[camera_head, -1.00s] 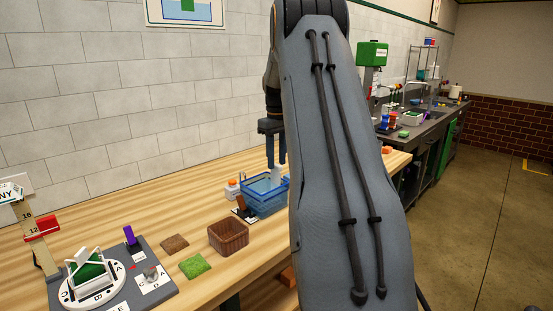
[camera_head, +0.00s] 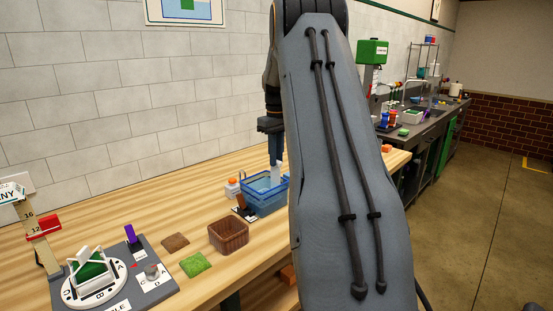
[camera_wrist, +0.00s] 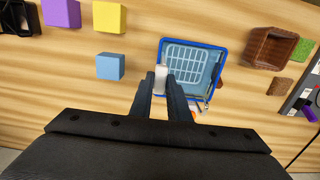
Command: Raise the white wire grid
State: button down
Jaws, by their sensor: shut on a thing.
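The white wire grid (camera_wrist: 187,62) shows in the wrist view inside a blue basket (camera_wrist: 224,66), with bluish water-like content around it. A pale upright handle (camera_wrist: 160,77) stands at the grid's left side; it also shows in the head view (camera_head: 275,172). My gripper (camera_wrist: 161,84) is shut on this pale handle, its two dark fingers on either side. In the head view my gripper (camera_head: 275,162) points down over the blue basket (camera_head: 264,201). The grid itself is hard to see there, and I cannot tell whether it is off the basket's floor.
A brown basket (camera_head: 229,236), a brown patch (camera_head: 175,243) and a green patch (camera_head: 195,265) lie nearer.

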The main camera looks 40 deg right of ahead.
notch_tip(320, 180, up, 7)
jog(key=p, duration=0.3)
jog(key=shift+w, duration=0.1)
jog(key=shift+r, duration=0.1)
jog(key=c, duration=1.7)
grip_release()
jog(key=shift+r+b, duration=1.15)
jog(key=shift+r, duration=2.65)
